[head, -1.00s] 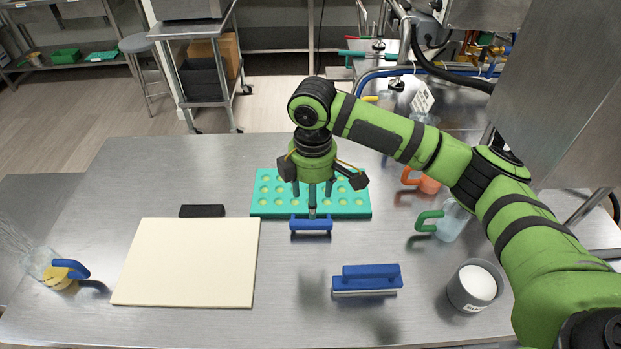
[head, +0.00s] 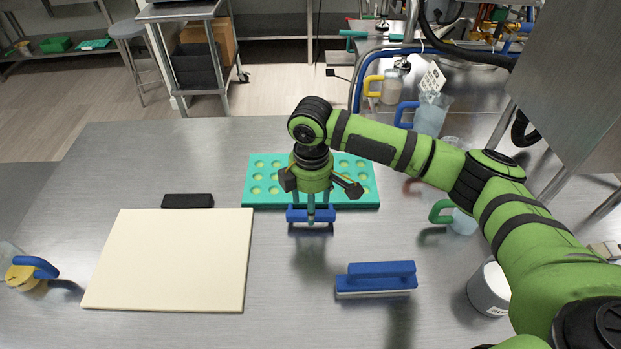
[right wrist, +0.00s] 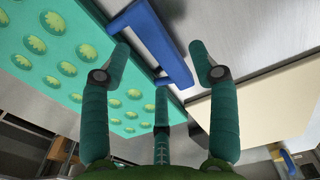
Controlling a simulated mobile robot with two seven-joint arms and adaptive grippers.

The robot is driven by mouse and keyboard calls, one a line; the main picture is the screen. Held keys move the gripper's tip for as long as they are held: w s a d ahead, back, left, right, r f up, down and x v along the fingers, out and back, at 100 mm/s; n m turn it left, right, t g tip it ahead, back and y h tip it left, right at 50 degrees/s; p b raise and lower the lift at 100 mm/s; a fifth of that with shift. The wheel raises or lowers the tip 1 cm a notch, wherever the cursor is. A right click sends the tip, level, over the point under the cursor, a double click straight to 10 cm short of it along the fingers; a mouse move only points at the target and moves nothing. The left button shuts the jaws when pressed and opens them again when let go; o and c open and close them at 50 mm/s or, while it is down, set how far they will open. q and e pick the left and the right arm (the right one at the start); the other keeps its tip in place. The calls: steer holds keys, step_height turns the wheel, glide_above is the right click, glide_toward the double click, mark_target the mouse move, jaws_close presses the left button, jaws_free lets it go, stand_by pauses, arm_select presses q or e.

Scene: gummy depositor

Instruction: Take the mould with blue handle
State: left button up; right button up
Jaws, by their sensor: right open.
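The teal mould (head: 262,176) lies flat on the steel table, with rows of round yellow-green cavities. Its blue handle (head: 326,215) sticks out from its near edge. My right gripper (head: 311,216) is open above the handle, fingers pointing down, and hides part of the mould. In the right wrist view, the handle (right wrist: 160,45) lies beyond and between the spread fingers of the gripper (right wrist: 165,75), and the mould (right wrist: 55,60) fills the left side. I see no contact. My left gripper is not in view.
A cream board (head: 170,260) lies at left, a black block (head: 187,201) behind it. A blue-handled scraper (head: 376,277) lies nearer front. A grey cup (head: 490,289) and a green-handled jug (head: 462,220) stand at right. The table front between board and scraper is clear.

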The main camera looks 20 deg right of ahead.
step_height(320, 180, down, 2)
steer(key=shift+s+f, duration=0.1)
steer(key=shift+f, duration=0.55)
jaws_close()
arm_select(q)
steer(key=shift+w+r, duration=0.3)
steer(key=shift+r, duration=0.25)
arm_select(e)
steer(key=shift+r, duration=0.1)
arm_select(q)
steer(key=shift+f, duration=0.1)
arm_select(e)
steer(key=shift+r, duration=0.1)
